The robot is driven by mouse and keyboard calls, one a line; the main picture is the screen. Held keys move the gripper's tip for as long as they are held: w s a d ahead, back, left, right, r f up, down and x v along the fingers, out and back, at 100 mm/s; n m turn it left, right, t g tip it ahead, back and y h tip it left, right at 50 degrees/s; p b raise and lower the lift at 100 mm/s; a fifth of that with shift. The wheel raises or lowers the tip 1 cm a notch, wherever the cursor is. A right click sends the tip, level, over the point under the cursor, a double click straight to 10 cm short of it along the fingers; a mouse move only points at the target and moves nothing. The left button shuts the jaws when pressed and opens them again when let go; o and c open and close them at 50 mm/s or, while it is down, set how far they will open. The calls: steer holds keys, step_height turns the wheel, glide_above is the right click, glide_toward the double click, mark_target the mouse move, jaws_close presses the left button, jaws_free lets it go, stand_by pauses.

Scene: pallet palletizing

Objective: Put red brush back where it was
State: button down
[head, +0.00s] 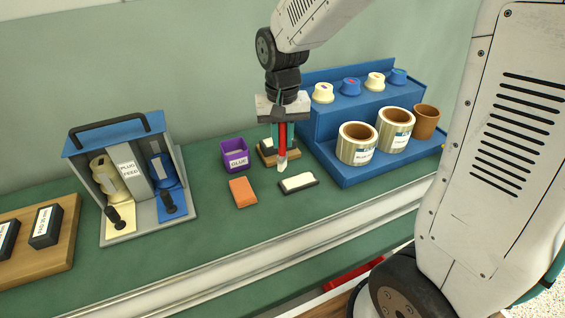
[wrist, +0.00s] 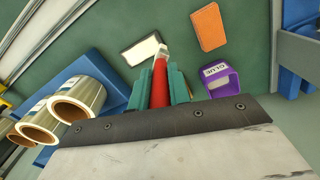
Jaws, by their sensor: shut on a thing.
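My gripper (head: 281,126) is shut on the red brush (head: 282,143), which hangs upright with its pale tip down. The brush also shows between the teal fingers of my gripper (wrist: 161,88) in the wrist view, as a red handle (wrist: 159,80). In the head view the tip appears just in front of a small wooden block and left of a black-edged white pad (head: 298,182). Whether the tip touches anything is unclear. A purple cup labelled GLUE (head: 235,155) stands to the left of the brush, and it also shows in the wrist view (wrist: 217,84).
The wooden block (head: 290,155) is partly hidden behind the brush. An orange block (head: 243,192) lies in front of the purple cup. A blue stepped rack (head: 323,133) holds labelled rolls (head: 357,145), a brown cup (head: 426,121) and small pots. A grey caddy (head: 176,210) stands left.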

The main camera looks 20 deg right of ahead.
steer(key=w+a+r+n, duration=0.15)
steer(key=w+a, duration=0.25)
steer(key=w, duration=0.4)
steer(key=w+a+r, duration=0.3)
steer(key=w+a, duration=0.2)
steer(key=w, duration=0.3)
step_height(320, 180, down, 10)
steer(key=shift+s+d, duration=0.15)
steer(key=shift+s, duration=0.1)
steer(key=c, duration=1.3)
jaws_free()
